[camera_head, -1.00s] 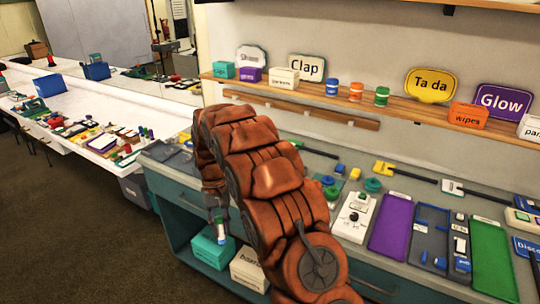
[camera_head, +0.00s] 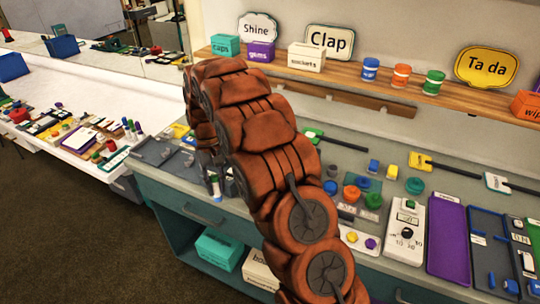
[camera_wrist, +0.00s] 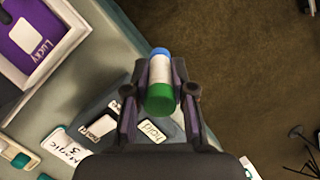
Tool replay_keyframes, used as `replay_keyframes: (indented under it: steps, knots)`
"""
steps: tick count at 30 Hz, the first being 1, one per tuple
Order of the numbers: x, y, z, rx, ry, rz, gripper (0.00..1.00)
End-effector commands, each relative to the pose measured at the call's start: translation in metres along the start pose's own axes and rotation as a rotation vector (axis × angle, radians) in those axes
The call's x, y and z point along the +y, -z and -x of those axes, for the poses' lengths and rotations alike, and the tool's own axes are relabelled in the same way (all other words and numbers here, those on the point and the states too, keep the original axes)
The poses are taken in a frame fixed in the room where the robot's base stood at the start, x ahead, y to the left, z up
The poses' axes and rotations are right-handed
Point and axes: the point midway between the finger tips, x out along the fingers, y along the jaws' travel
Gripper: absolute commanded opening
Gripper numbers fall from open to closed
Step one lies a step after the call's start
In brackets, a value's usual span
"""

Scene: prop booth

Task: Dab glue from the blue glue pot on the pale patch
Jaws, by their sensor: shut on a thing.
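My gripper (camera_wrist: 160,100) is shut on a small tube with a white body, a blue end and a green end (camera_wrist: 159,72). In the head view the tube (camera_head: 215,187) shows below my arm, near the bench's left front edge. In the wrist view it is over the edge, above labelled tiles. A blue-banded pot (camera_head: 370,69) stands on the shelf, and a small round blue item (camera_head: 330,187) lies on the bench; I cannot tell which is the glue pot. A purple tray with a pale panel (camera_wrist: 38,28) lies upper left in the wrist view; I cannot tell if it is the patch.
The grey-green bench (camera_wrist: 92,50) has a free strip beside the tiles. Orange (camera_head: 401,75) and green (camera_head: 434,82) pots share the shelf. A white dial box (camera_head: 405,235) and purple tray (camera_head: 447,240) lie right of my arm. A cluttered white table (camera_head: 70,165) stands left.

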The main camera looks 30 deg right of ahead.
Motion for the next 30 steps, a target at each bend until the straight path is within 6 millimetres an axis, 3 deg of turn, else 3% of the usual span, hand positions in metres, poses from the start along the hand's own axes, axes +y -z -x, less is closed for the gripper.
replay_keyframes:
  steps: [9, 15, 21, 30]
  knots:
    - [0.112, -0.028, 0.025, 0.127, 0.013, -0.226, 0.00]
    - [0.164, -0.051, 0.032, 0.183, 0.012, -0.339, 0.00]
    - [0.184, -0.061, 0.036, 0.206, 0.010, -0.383, 0.00]
    - [0.186, -0.058, 0.025, 0.206, 0.010, -0.386, 0.00]
